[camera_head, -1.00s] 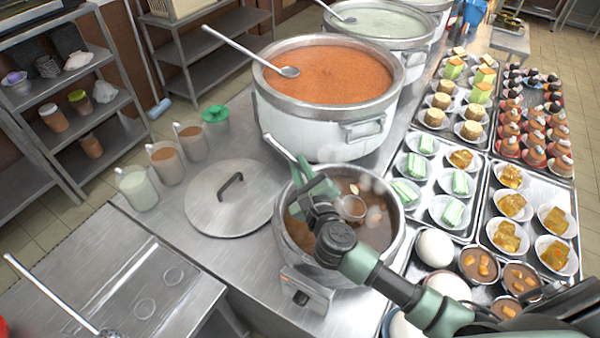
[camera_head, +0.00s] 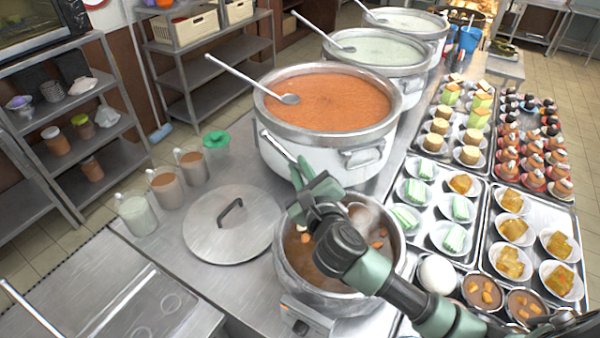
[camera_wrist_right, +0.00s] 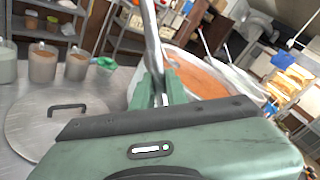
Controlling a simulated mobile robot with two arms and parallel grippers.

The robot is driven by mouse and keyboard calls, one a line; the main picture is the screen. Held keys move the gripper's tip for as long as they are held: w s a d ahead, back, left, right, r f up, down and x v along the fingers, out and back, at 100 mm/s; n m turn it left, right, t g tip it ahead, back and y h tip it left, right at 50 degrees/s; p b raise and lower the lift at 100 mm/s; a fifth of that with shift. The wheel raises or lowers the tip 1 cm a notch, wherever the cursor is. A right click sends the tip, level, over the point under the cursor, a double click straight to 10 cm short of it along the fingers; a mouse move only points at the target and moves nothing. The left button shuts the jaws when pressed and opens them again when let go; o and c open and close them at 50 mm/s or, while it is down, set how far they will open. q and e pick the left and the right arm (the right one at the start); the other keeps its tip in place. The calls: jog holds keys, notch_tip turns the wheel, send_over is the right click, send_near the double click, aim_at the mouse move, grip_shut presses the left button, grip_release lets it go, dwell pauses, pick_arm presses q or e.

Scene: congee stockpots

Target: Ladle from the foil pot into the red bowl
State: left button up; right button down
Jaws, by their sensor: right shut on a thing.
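A shiny, foil-like silver pot (camera_head: 330,299) of brown soup with pale and orange pieces stands on a small burner at the counter's front. My right gripper (camera_head: 312,192) is over this pot, shut on the ladle handle (camera_head: 278,146), which slants up to the left. The handle also rises between the green fingers (camera_wrist_right: 162,95) in the right wrist view. My gripper and arm hide much of the ladle's lower end and part of the pot; I cannot tell what the ladle holds.
A big pot of orange soup (camera_head: 325,100) with its own ladle stands just behind. A flat lid (camera_head: 232,224) lies left of the silver pot, near several mugs (camera_head: 165,188). Trays of small dishes (camera_head: 480,195) crowd the right. The front left counter (camera_head: 110,290) is mostly clear.

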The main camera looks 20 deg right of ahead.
jog(key=shift+r, duration=0.1)
jog(key=shift+n+g+h, duration=0.3)
jog(key=shift+n+g, duration=0.3)
jog(key=shift+n, duration=0.6)
